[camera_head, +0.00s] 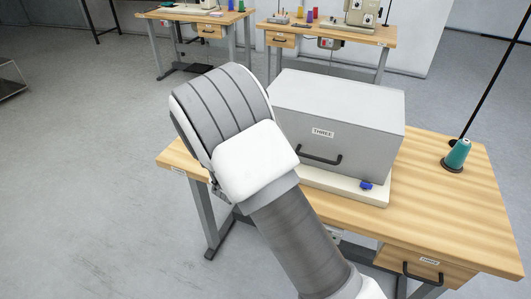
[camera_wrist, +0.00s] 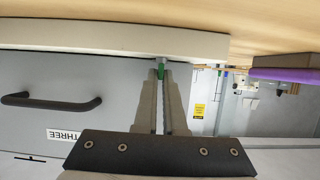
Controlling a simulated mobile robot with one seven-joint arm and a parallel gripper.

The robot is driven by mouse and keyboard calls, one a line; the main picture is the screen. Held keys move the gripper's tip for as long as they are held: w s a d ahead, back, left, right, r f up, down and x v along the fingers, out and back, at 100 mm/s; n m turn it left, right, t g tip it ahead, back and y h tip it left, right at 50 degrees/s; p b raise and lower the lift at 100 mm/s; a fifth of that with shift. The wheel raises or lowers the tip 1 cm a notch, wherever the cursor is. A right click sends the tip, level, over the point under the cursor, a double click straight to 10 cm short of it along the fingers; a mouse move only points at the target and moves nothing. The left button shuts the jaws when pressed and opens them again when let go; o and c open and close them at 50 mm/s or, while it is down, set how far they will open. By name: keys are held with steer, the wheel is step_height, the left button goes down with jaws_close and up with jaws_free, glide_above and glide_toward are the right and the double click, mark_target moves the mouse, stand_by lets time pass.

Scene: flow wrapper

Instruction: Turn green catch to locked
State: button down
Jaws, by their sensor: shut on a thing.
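The green catch (camera_wrist: 161,71) shows as a small green piece at the edge of the pale base, between the fingertips in the wrist view. My gripper (camera_wrist: 164,78) is shut on it, one finger on each side. The fingers hide most of the catch, so I cannot tell its turn. In the head view my arm hides both the catch and the fingertips. The grey box cover (camera_head: 340,115) labelled THREE sits on a pale base (camera_head: 345,188). Its front and dark handle also show in the wrist view (camera_wrist: 60,75), upside down.
A blue catch (camera_head: 366,185) sits at the base's front right corner. A teal thread spool (camera_head: 457,154) stands at the right of the wooden table (camera_head: 445,205). A drawer (camera_head: 425,266) with a black handle is below. Other sewing tables stand behind.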

steer(key=shift+r, duration=0.1)
stand_by(0.3)
steer(key=c, duration=1)
jaws_free()
steer(key=p+v, duration=0.3)
steer(key=v, duration=1.4)
steer(key=shift+a, duration=0.15)
steer(key=shift+s, duration=0.1)
